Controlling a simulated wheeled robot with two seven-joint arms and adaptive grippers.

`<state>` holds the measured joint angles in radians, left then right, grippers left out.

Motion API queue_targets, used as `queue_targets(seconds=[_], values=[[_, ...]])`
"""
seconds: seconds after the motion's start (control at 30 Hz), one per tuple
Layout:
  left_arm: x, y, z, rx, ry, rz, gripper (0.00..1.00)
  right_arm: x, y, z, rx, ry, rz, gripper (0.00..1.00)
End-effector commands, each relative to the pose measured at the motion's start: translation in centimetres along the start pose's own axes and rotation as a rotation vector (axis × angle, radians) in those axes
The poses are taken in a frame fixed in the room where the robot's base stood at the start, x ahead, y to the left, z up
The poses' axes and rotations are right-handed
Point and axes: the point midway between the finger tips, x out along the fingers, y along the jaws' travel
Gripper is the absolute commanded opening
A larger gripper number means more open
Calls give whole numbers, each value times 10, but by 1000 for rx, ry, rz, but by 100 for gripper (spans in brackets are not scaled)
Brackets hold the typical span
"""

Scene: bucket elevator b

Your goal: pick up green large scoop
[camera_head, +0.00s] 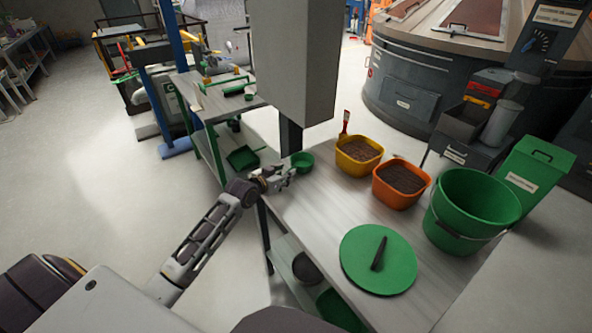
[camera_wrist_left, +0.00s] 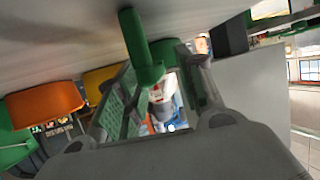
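The green scoop (camera_head: 302,160) lies on the near workbench beside the grey column. Its round cup shows in the head view, while its handle is mostly hidden by my gripper. My left gripper (camera_head: 284,179) is just left of and below the cup, low over the bench edge. In the left wrist view the green handle (camera_wrist_left: 141,45) reaches down from the tilted bench top to between the two spread fingers of the left gripper (camera_wrist_left: 160,95). The fingers look apart from the handle, and I cannot see a firm contact. My right gripper is out of view.
A yellow tub (camera_head: 359,155) and an orange tub (camera_head: 401,183) of brown material stand to the right. A green lid (camera_head: 379,260) and green bucket (camera_head: 472,208) are nearer. The grey column (camera_head: 292,60) rises close behind the scoop. Bare bench lies between the scoop and lid.

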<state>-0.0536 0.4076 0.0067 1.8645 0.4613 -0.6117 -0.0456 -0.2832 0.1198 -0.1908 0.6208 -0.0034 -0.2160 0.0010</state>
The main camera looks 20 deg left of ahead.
Motion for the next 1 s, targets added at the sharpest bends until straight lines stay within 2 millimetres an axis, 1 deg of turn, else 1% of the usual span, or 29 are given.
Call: queue_targets(seconds=[0.2,0.33,0.5,0.7,0.87,1.0], values=[[17,3,-5,-1,1,0,38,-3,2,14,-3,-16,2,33],[28,3,-4,0,0,0,38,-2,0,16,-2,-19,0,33],[36,3,-4,-1,1,-1,38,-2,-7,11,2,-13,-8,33],[37,3,-4,0,0,-1,38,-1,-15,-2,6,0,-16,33],[36,3,-4,0,0,-1,38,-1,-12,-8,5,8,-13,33],[36,3,-4,0,0,-1,38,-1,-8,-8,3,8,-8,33]])
